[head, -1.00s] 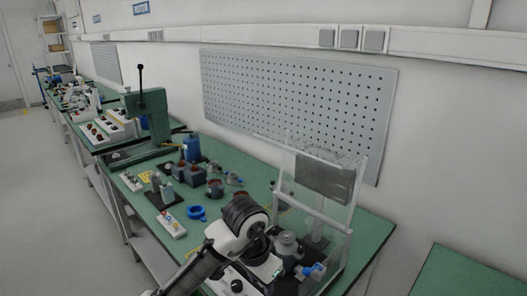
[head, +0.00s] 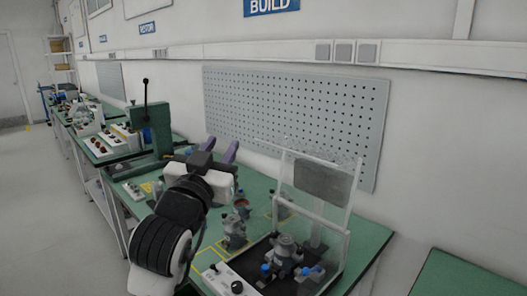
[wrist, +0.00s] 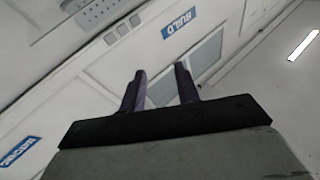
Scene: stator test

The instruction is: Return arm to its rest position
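My gripper (head: 220,152) is raised above the green workbench (head: 368,246) in the head view, its two purple fingers pointing up toward the wall. In the wrist view my gripper (wrist: 160,78) has its fingers apart with nothing between them. Only wall, signs and ceiling lie beyond the fingers there. My black and white arm covers part of the bench's left side.
A clear-shielded test station (head: 318,192) stands at the bench's right end, with a stator part (head: 285,250) inside. A green press (head: 150,130) stands further left. A pegboard (head: 295,115) hangs behind. Space above the bench is open.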

